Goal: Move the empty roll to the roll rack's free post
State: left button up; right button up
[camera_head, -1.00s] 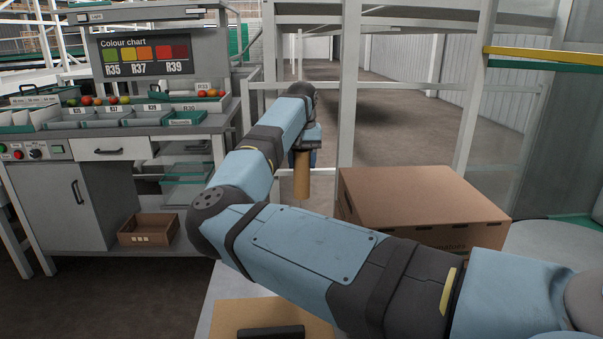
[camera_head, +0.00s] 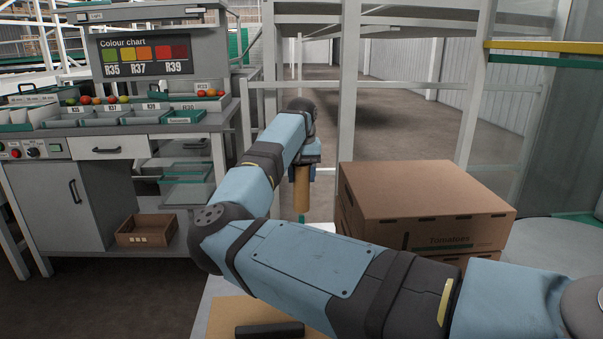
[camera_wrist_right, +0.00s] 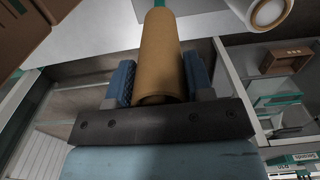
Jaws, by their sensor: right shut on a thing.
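The empty roll, a bare brown cardboard tube (camera_head: 302,190), hangs upright below my right gripper (camera_head: 304,168) in the head view. In the right wrist view the tube (camera_wrist_right: 160,45) sits between the two blue fingers of my right gripper (camera_wrist_right: 159,80), which is shut on it. A green piece (camera_head: 312,217) shows just below the tube's lower end; whether they touch cannot be told. The roll rack's free post cannot be made out with certainty. My left gripper is not in view.
A white roll with a brown core (camera_wrist_right: 268,13) stands near the tube in the wrist view. A tomato carton (camera_head: 420,205) is right of the tube. A grey sorting bench (camera_head: 105,150) stands at the left, with a brown crate (camera_head: 147,230) on its lower shelf.

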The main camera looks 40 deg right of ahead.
jog(key=shift+f, duration=0.2)
dwell(0.6)
jog(key=shift+f, duration=0.2)
jog(key=shift+f+b, duration=0.9)
jog(key=shift+f, duration=0.95)
jog(key=shift+f, duration=0.1)
